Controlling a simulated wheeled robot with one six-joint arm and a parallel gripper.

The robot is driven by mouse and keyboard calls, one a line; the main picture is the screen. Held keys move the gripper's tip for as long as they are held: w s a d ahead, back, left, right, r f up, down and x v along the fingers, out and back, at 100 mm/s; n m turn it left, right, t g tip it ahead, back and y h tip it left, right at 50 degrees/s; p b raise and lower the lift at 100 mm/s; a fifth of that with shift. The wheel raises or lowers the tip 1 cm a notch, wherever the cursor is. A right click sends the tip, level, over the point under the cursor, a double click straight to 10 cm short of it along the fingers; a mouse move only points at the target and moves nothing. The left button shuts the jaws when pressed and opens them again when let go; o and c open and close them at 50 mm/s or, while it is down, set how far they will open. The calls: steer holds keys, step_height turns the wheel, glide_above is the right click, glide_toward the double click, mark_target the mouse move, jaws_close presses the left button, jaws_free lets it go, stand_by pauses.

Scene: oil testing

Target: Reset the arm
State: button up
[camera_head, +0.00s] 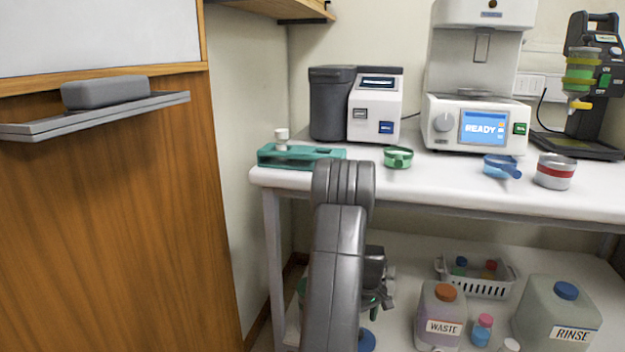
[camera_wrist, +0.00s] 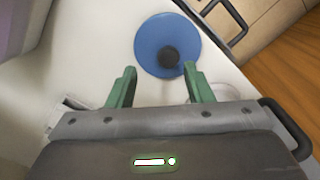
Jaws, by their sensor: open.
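My arm is folded down in front of the white bench in the head view, and its links hide most of my gripper. In the wrist view my gripper (camera_wrist: 160,72) has its two green fingers spread apart with nothing between them. A blue disc with a black knob (camera_wrist: 150,48) lies just beyond the fingertips on a pale surface. A bit of blue, maybe the same disc, shows low beside my arm in the head view (camera_head: 367,341).
The bench (camera_head: 450,190) carries a teal holder (camera_head: 325,153), green cup (camera_head: 398,157), blue cup (camera_head: 498,165), red-banded tin (camera_head: 554,172) and several machines. The lower shelf holds a waste jug (camera_head: 441,310), rinse jug (camera_head: 556,312) and white basket (camera_head: 485,288). A wooden cabinet (camera_head: 110,220) stands left.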

step_height(320, 180, down, 6)
steer(key=shift+r+b, duration=0.1)
steer(key=shift+b, duration=0.75)
steer(key=shift+r+p, duration=0.9)
steer(key=shift+r, duration=1.05)
